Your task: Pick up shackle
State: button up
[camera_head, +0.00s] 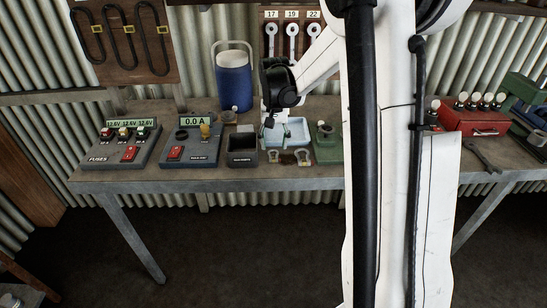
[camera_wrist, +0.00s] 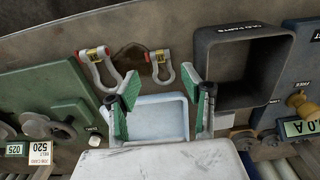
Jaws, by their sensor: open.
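Two grey metal shackles with yellow-and-red tags lie on the bench in front of the light blue tray (camera_head: 298,134). One shackle (camera_head: 273,157) lies nearer the dark box and the other shackle (camera_head: 303,157) nearer the green device. In the wrist view the picture is turned about, so the shackle by the green device (camera_wrist: 99,68) is at left and the one by the dark box (camera_wrist: 161,68) is nearer the middle. My gripper (camera_wrist: 165,93) is open and empty, its green-padded fingers over the tray (camera_wrist: 158,117). In the head view my gripper (camera_head: 268,120) is partly hidden by my arm.
A dark open box (camera_head: 243,158) stands left of the shackles, and a green device (camera_head: 327,151) stands right. Panels marked FUSES (camera_head: 120,147) and 0.0 A (camera_head: 192,148) are further left. A blue jug (camera_head: 234,80) stands behind. The bench's front edge is close to the shackles.

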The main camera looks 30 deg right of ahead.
jog(key=shift+s+f, duration=0.1)
jog(key=shift+f, duration=2.7)
jog(key=c, duration=0.9)
jog(key=shift+r, duration=5.05)
notch_tip(320, 180, up, 7)
jog(key=p, duration=0.4)
send_over(275, 158)
jog(key=shift+r, duration=0.15)
